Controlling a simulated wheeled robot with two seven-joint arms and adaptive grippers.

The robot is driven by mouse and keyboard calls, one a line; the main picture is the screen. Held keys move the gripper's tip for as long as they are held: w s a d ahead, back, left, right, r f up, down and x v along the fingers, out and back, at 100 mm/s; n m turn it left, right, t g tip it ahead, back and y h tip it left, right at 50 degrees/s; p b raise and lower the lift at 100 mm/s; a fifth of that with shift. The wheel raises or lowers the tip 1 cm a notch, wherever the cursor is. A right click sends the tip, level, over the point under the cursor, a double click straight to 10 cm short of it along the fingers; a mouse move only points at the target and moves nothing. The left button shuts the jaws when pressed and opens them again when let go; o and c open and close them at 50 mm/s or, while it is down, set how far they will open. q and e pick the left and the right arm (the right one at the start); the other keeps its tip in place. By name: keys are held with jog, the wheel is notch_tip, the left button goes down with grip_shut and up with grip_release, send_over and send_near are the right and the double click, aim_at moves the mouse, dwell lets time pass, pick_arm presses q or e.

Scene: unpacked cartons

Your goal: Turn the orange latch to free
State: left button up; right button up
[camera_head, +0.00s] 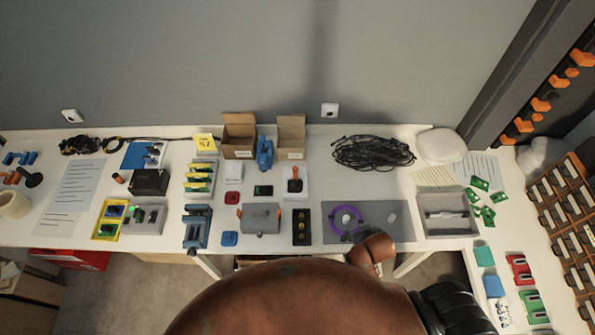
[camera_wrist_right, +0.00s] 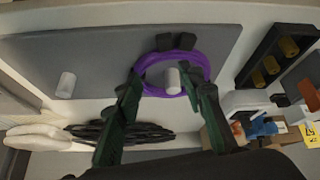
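A small orange upright lever (camera_head: 294,184), which looks like the orange latch, stands on a white plate (camera_head: 288,195) near the middle of the bench. In the right wrist view an orange part (camera_wrist_right: 237,131), likely the same lever, shows small at lower right. My right gripper (camera_wrist_right: 164,82) is open, its two green-black fingers spread over a purple ring (camera_head: 331,224). The ring circles a white cylinder on a dark grey mat (camera_head: 375,220). I cannot tell whether the fingertips touch the ring. The lever is well apart from the fingers. My left gripper is not in view.
A black holder with yellow rounds (camera_head: 301,227) and a grey box (camera_head: 262,219) stand left of the mat. A blue tool (camera_head: 265,153) and open cartons (camera_head: 239,136) are behind. A black cable coil (camera_head: 373,152) lies beyond the mat; a grey tray (camera_head: 447,228) is right.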

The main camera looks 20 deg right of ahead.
aim_at(296, 170)
jog(key=w+a+t, duration=0.1)
jog(key=w, duration=0.3)
jog(key=w+a+t, duration=0.1)
jog(key=w+a, duration=0.1)
jog(key=w, duration=0.3)
jog(key=w+a+t, duration=0.1)
jog(key=w, duration=0.3)
jog(key=shift+w+a+r+t, duration=0.25)
jog(key=shift+w+t, duration=0.1)
jog(key=shift+t, duration=0.05)
jog(key=w+a+r+t+y, duration=0.1)
jog(key=w+a, duration=0.1)
jog(key=w, duration=0.1)
jog(key=w+a+n+t, duration=0.1)
jog(key=w+a, duration=0.2)
jog(key=w, duration=0.1)
jog(key=w+a+r+t+y, duration=0.1)
jog(key=w+a, duration=0.2)
jog(key=w, duration=0.1)
jog(key=shift+w+a+r+t+y, duration=0.2)
jog(key=shift+a+r+t+y, duration=0.05)
jog(key=shift+r+t+y, duration=0.1)
jog(key=shift+n, duration=0.3)
jog(key=x, duration=0.7)
jog(key=shift+w+a+f, duration=0.1)
jog(key=shift+w+f, duration=0.05)
jog(key=shift+w, duration=0.15)
grip_shut()
